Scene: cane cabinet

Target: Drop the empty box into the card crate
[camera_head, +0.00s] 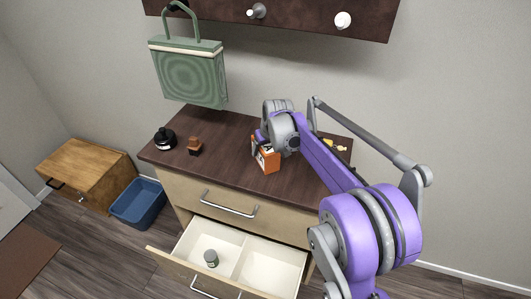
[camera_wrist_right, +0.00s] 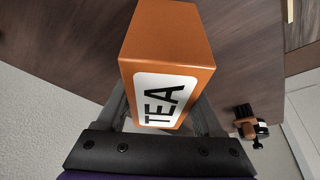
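An orange box (camera_head: 267,159) marked TEA is at the middle of the cabinet top in the head view. In the right wrist view the box (camera_wrist_right: 165,50) fills the space between the fingers of my right gripper (camera_wrist_right: 165,118), which look closed on its two sides. In the head view my right gripper (camera_head: 262,143) is at the box and partly hides it. Whether the box touches the cabinet top is unclear. A blue open crate (camera_head: 137,203) stands on the floor left of the cabinet; no label shows. My left gripper is not in view.
The dark cabinet top (camera_head: 225,160) carries a black jar (camera_head: 165,138), a small brown item (camera_head: 195,146) and a yellow item (camera_head: 336,146). A lower drawer (camera_head: 235,245) is open with a small jar (camera_head: 211,258) inside. A wooden box (camera_head: 85,173) stands beside the crate. A green bag (camera_head: 190,72) hangs above.

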